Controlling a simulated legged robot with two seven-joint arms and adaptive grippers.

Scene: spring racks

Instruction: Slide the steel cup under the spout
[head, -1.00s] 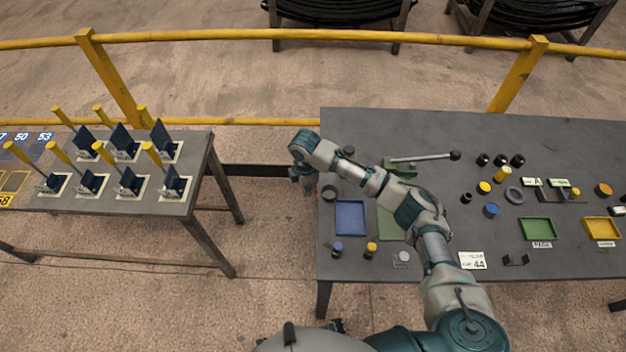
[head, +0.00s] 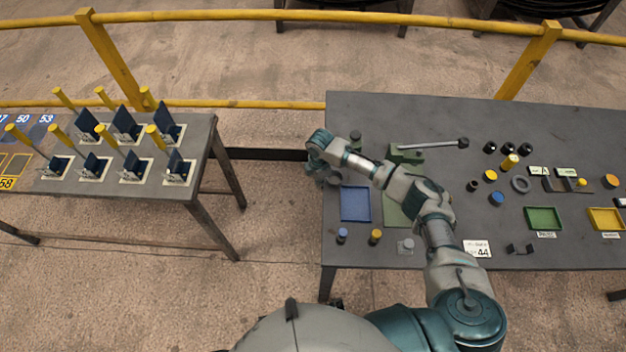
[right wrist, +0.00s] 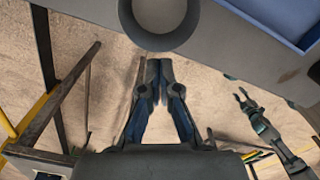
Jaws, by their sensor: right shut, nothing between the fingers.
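A small dark grey round cup (head: 333,181), seemingly the steel cup, stands by the table's left edge, above the blue tray's left corner. In the right wrist view its open round rim (right wrist: 160,22) shows at the top, cut off by the frame. My right gripper (right wrist: 153,64) is shut and empty, just off the table edge and apart from the cup. In the head view this gripper (head: 318,172) is partly hidden by its own wrist. A green stand (head: 405,154) with a long lever is behind my forearm; I cannot make out its spout. My left gripper (right wrist: 240,95) shows small in the right wrist view.
A blue tray (head: 355,204) lies right of the cup. Several small capped pieces line the front edge. Another table (head: 200,140) with yellow-handled levers stands left, across a gap.

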